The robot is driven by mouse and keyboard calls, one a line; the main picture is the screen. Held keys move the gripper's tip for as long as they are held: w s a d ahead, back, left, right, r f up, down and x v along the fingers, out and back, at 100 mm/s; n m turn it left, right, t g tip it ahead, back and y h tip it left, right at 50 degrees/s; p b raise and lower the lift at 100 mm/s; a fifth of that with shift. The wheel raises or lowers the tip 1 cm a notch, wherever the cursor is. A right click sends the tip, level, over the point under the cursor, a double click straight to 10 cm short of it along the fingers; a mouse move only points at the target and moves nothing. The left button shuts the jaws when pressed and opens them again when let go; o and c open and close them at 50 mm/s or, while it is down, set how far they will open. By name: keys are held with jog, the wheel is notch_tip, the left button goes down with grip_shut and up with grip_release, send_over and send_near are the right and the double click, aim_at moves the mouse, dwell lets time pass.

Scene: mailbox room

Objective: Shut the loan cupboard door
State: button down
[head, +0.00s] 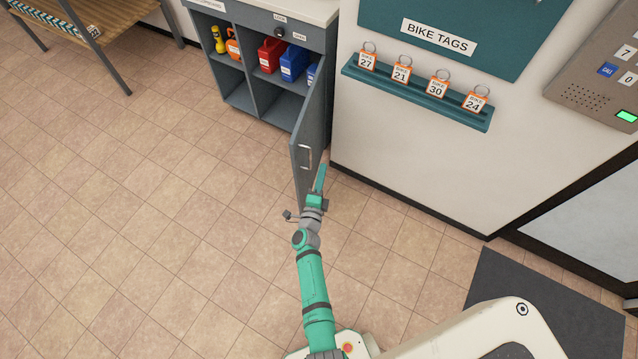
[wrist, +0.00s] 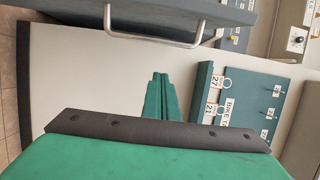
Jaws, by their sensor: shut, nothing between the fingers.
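The loan cupboard door (head: 313,122) is a grey-blue panel standing open, swung out from the right side of the cupboard (head: 262,22). Its metal handle (head: 304,157) is near the free end. In the wrist view the door (wrist: 230,14) crosses the top, with the handle (wrist: 150,42) looping down from it. My green gripper (head: 321,178) is shut and empty, beside the door's free end on its right, toward the wall. Its closed fingers (wrist: 160,98) show below the handle in the wrist view, apart from it. Whether the gripper touches the door panel I cannot tell.
The cupboard holds red and blue containers (head: 270,55) and an orange one. A white wall with the bike tags shelf (head: 418,94) stands right of the door. A wooden bench (head: 105,20) is at far left. The tiled floor (head: 170,190) left of the door is clear.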

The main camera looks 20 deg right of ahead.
jog(key=shift+w+a, duration=0.25)
jog(key=shift+w, duration=0.45)
jog(key=shift+w+a, duration=0.3)
jog(key=shift+w, duration=0.4)
jog(key=shift+w+a, duration=0.25)
jog(key=shift+w, duration=0.45)
